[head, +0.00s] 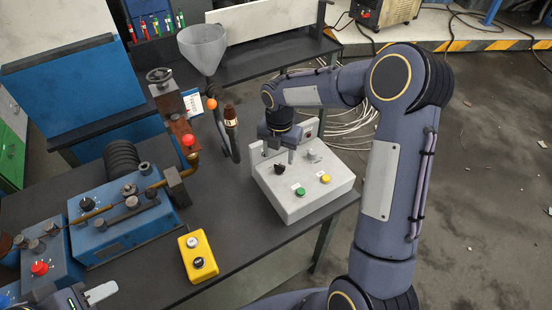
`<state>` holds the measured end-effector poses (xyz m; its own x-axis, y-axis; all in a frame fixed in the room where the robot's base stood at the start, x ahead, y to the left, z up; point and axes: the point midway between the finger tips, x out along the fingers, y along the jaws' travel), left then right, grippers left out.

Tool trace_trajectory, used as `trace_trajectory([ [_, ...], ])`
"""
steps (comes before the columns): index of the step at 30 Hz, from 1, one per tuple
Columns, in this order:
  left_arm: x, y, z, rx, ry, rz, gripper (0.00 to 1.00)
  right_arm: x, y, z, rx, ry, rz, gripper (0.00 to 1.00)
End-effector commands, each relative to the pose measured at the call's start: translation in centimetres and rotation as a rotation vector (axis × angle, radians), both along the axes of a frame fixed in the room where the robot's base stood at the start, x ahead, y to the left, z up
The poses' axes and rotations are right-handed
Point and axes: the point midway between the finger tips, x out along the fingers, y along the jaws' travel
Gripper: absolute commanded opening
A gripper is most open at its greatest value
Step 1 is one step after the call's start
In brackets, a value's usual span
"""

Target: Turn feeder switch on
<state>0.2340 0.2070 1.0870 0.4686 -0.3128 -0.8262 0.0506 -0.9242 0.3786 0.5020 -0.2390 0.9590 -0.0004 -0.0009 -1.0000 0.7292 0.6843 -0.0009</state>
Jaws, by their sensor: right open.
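A light grey control box (292,208) stands on the dark table at the right. Its top carries a black rotary knob (280,168), a grey knob (314,156), a green button (300,191) and a yellow button (325,179). Their labels are too small to read, so I cannot tell which is the feeder switch. My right gripper (278,157) is open, its fingers pointing down above the box's back left, close to the black knob. Contact cannot be made out. My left gripper (98,294) is at the bottom left edge, mostly cut off, with one pale finger showing.
A yellow box with two buttons (190,242) sits left of the control box. Blue machinery (110,215) fills the table's left side. A grey funnel (203,45) and an upright pipe (232,135) stand behind. The table's front middle is mostly clear.

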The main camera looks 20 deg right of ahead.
Motion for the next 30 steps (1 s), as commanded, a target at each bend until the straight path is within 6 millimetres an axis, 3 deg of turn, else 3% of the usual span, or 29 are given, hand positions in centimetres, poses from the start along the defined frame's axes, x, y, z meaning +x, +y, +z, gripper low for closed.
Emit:
trace_trajectory([
  [7, 0.0, 0.0, 0.5, 0.000, 0.000, 0.000, 0.36, -0.1, 0.0, -3.3, -0.001, 0.002, -0.002, 0.55],
  [18, 0.0, 0.0, 0.6, 0.000, 0.000, 0.000, 0.36, 0.0, -0.1, -4.0, 0.000, 0.000, -0.004, 0.55],
  [28, 0.0, 0.0, 0.6, 0.000, 0.000, 0.000, 0.36, 0.0, -0.1, -4.0, 0.001, -0.001, -0.004, 0.11],
  [30, 0.0, 0.0, 0.6, 0.000, 0.000, 0.000, 0.36, 0.0, -0.1, -4.0, 0.001, -0.001, -0.004, 0.10],
])
